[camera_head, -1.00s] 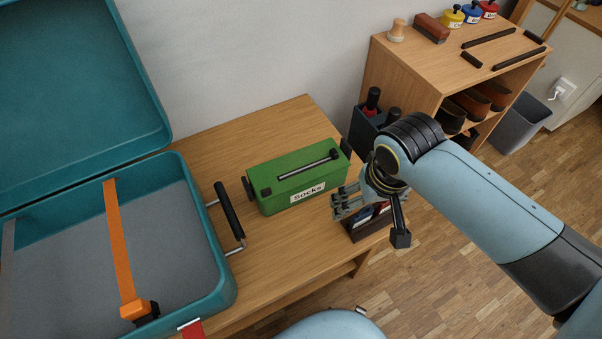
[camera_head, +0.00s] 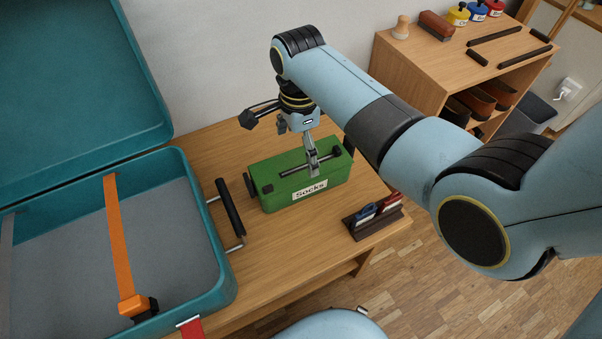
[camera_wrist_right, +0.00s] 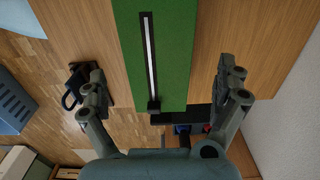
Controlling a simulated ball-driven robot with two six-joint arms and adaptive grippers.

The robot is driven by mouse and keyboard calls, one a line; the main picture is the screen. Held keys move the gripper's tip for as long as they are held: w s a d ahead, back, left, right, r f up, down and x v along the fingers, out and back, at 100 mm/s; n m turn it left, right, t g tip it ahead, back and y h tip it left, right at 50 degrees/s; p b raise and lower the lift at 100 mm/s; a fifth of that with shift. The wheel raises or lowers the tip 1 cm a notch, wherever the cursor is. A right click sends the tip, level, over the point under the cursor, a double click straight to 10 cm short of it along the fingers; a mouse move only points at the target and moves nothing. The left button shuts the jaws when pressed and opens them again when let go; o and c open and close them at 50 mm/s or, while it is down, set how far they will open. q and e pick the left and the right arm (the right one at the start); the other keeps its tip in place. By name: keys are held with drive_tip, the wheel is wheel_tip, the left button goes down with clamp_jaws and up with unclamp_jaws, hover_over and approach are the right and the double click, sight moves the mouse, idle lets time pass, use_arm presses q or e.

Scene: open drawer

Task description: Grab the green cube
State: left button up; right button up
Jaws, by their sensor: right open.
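My right gripper (camera_head: 313,168) is above the box, pointing down at the handle. In the right wrist view the gripper (camera_wrist_right: 166,88) is open and empty, with its fingers spread to either side of the green box (camera_wrist_right: 175,60) and its handle (camera_wrist_right: 148,60). My left gripper is not in view.
An open teal case (camera_head: 180,220) with an orange strap (camera_head: 117,235) stands left of the box. A dark holder (camera_head: 372,220) with small items sits at the table's right edge. A wooden shelf (camera_head: 415,80) stands at the back right. Bare table (camera_head: 270,250) lies in front.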

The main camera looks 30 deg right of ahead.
sight(301, 163)
wheel_tip(301, 163, down, 6)
drive_tip(key=shift+s+f+b, duration=0.1)
drive_tip(key=shift+s+b, duration=0.05)
drive_tip(key=shift+b, duration=1.1)
drive_tip(key=c, duration=1.2)
drive_tip(key=shift+r, duration=0.2)
